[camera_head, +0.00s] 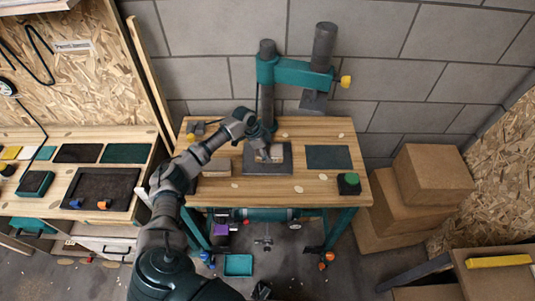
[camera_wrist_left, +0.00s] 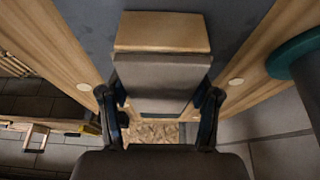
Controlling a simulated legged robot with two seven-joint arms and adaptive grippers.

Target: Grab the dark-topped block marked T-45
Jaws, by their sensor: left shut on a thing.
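A block with a tan wood face (camera_wrist_left: 162,32) and a dark grey face (camera_wrist_left: 162,80) fills the middle of the left wrist view. I cannot read a T-45 mark on it. My left gripper (camera_wrist_left: 160,105) is shut on it, one finger on each side. In the head view, my left gripper (camera_head: 262,150) is over the dark plate (camera_head: 282,168) on the wooden bench, and the block (camera_head: 268,158) is small and partly hidden by it. I cannot tell whether the block touches the plate. My right gripper is not in view.
A teal press (camera_head: 290,72) stands behind the plate. A wooden piece (camera_head: 215,169) lies left of it, a dark mat (camera_head: 328,157) and a green-topped item (camera_head: 349,183) right. Cardboard boxes (camera_head: 432,175) stand at the right. The bench front (camera_head: 270,190) is mostly clear.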

